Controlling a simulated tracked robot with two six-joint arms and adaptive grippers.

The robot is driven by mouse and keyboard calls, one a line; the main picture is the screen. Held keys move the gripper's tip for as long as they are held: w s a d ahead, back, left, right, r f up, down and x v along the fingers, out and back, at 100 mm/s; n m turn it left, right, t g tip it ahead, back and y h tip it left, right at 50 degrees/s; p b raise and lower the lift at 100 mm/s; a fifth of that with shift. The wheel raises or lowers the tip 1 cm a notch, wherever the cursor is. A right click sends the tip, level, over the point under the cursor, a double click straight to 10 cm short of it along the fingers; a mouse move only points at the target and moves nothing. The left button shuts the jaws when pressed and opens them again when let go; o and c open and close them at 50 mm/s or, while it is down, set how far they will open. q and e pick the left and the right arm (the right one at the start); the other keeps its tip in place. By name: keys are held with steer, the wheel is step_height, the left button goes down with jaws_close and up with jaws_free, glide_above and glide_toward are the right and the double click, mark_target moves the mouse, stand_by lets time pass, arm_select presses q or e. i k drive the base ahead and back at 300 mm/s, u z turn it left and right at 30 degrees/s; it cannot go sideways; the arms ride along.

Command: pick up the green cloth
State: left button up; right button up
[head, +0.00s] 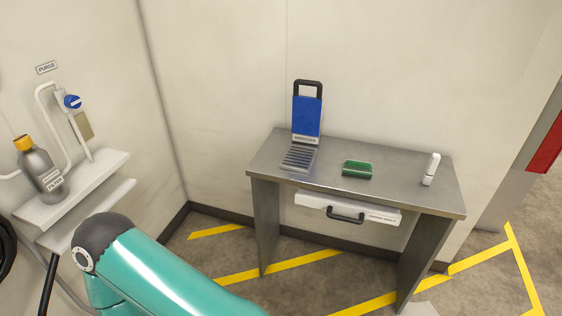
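The green cloth (357,169) lies folded on top of the grey metal table (410,178), right of the table's middle. Nothing covers it. A teal arm link of mine crosses the lower left of the head view, well apart from the table. Neither of my grippers shows in the head view.
A blue panel with a dark handle (307,115) stands on a ribbed base at the table's back left. A small white bottle (431,169) stands at its right. A white drawer (347,208) hangs below. A wall shelf (75,190) at left holds a grey bottle (42,174).

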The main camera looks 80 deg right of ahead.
mark_target(358, 169)
steer(key=u, duration=1.5)
steer(key=i, duration=0.1)
steer(key=z, duration=3)
steer(key=i, duration=0.3)
steer(key=z, duration=2.4)
steer(key=k, duration=0.4)
steer(key=z, duration=0.45)
steer(key=i, duration=1.25)
steer(key=u, duration=0.2)
